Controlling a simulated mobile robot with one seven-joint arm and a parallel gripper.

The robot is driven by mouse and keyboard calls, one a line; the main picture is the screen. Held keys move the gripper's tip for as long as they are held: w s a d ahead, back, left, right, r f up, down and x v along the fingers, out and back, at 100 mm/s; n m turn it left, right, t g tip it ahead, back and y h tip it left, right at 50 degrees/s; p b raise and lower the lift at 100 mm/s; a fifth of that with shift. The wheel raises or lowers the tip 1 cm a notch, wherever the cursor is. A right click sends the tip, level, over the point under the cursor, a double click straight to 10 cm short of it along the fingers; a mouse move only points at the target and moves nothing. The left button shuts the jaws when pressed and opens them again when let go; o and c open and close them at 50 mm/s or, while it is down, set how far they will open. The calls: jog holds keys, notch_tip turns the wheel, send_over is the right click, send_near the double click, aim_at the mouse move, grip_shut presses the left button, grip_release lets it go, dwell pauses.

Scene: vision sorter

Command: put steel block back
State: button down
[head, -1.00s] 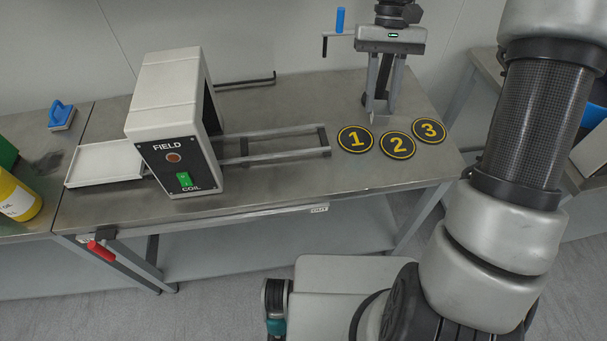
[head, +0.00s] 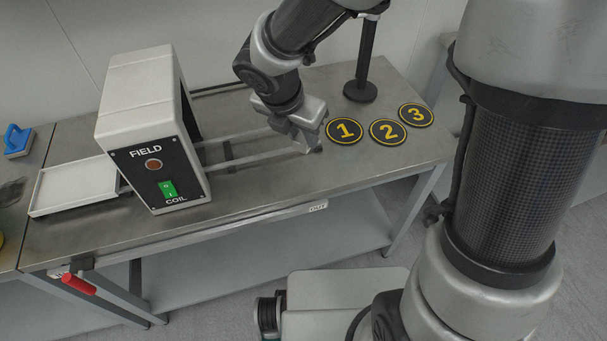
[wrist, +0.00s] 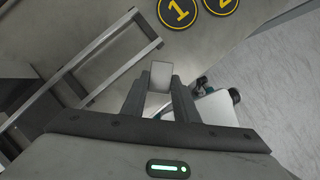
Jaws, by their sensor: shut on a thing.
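My gripper (head: 308,148) is low over the bench at the right end of the metal rails (head: 235,150), left of the number 1 disc (head: 344,131). The wrist view shows my gripper (wrist: 160,88) shut on a small pale grey block, the steel block (wrist: 161,75), held between the fingertips. In the head view the block is hidden or too small to make out. Discs 2 (head: 388,132) and 3 (head: 416,115) lie bare on the bench to the right. Whether the block touches the bench or rails, I cannot tell.
The white FIELD COIL housing (head: 140,95) stands over the rails' left part, its green switch (head: 168,189) on the front. A shallow white tray (head: 75,186) lies left of it. A black post on a round base (head: 360,91) stands behind the discs. A red-handled clamp (head: 79,284) grips the front edge.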

notch_tip(320, 180, down, 10)
jog(key=b, duration=0.4)
jog(key=shift+a+b, duration=0.1)
jog(key=shift+b, duration=0.25)
jog(key=shift+f, duration=0.1)
jog(key=c, duration=1.4)
grip_release()
jog(key=shift+s, duration=0.1)
jog(key=shift+r, duration=0.25)
jog(key=p+v, duration=0.5)
jog(key=v, duration=0.6)
jog(key=shift+s+r, duration=0.15)
jog(key=shift+r, duration=0.2)
